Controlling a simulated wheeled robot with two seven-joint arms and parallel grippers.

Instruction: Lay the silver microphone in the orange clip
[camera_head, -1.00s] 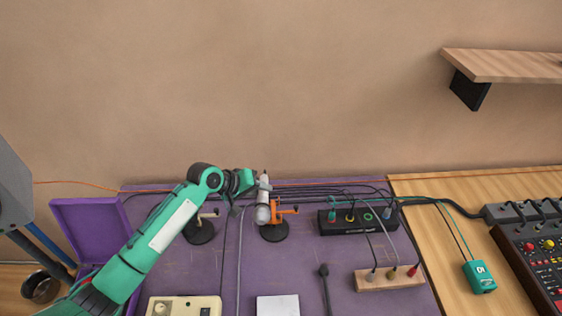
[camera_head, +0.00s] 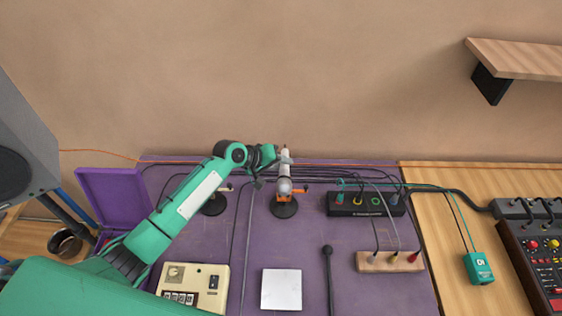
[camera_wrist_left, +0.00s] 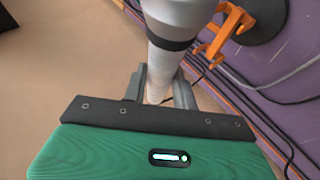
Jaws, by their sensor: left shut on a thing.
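The silver microphone (camera_head: 284,172) has a pale handle, a dark band and a round silver head toward the front. My left gripper (camera_head: 284,159) is shut on its handle, toward the far end. The orange clip (camera_head: 300,191) stands on a round black base (camera_head: 284,209). In the head view the microphone's head overlaps the clip and hides part of it. In the left wrist view the microphone (camera_wrist_left: 175,40) runs up between the fingers (camera_wrist_left: 160,90), and the clip (camera_wrist_left: 232,25) shows beside it to the right. I cannot tell whether they touch. My right gripper is not in view.
Another stand (camera_head: 214,206) is left of the clip. A black box with plugs (camera_head: 365,211) and a wooden block with plugs (camera_head: 390,263) are on the right. A cream device (camera_head: 194,286), white pad (camera_head: 281,290) and black mallet-like rod (camera_head: 328,275) lie in front. Cables run behind.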

